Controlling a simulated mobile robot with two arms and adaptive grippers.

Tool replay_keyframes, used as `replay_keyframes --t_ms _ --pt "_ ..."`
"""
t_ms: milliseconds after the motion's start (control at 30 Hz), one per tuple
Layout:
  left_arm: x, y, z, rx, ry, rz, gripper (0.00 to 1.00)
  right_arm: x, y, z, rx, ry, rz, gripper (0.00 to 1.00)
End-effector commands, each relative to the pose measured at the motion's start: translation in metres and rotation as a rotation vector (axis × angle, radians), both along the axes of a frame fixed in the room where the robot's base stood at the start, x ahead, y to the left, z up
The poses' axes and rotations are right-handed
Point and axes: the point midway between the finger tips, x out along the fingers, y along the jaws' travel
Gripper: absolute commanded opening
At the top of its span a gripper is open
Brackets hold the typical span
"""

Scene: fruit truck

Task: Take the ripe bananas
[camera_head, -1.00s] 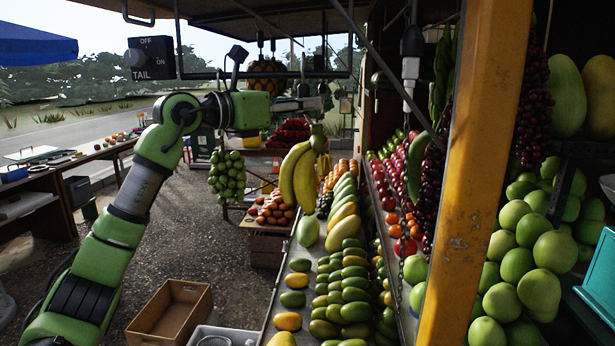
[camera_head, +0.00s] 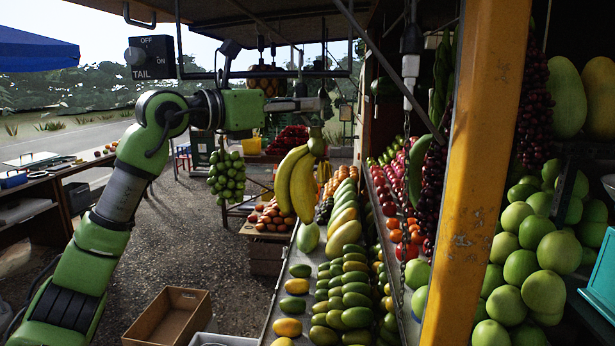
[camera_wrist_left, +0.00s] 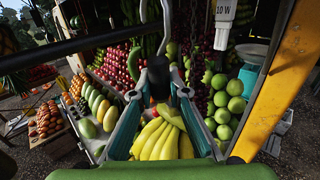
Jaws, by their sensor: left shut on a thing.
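A bunch of yellow bananas (camera_head: 302,187) hangs in the air above the sloped fruit display, with its stem end up. My left gripper (camera_head: 318,108) is above the bunch and shut on its stem end. The fingertips are small and partly hard to make out in the head view. In the left wrist view the bananas (camera_wrist_left: 165,140) spread out below the fingers of my left gripper (camera_wrist_left: 163,80). My right gripper is not in view.
Mangoes (camera_head: 350,290) and other fruit fill the display below. A yellow post (camera_head: 480,170) stands to the right. A hanging bunch of green fruit (camera_head: 227,175) is left of the bananas. An empty brown box (camera_head: 170,318) is on the gravel ground.

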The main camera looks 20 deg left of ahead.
Motion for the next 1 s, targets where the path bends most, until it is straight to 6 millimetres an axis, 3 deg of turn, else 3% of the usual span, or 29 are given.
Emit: replay_keyframes --t_ms 1000 --pt "-0.061 -0.013 0.004 -0.002 -0.013 0.0 0.0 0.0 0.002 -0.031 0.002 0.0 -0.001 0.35"
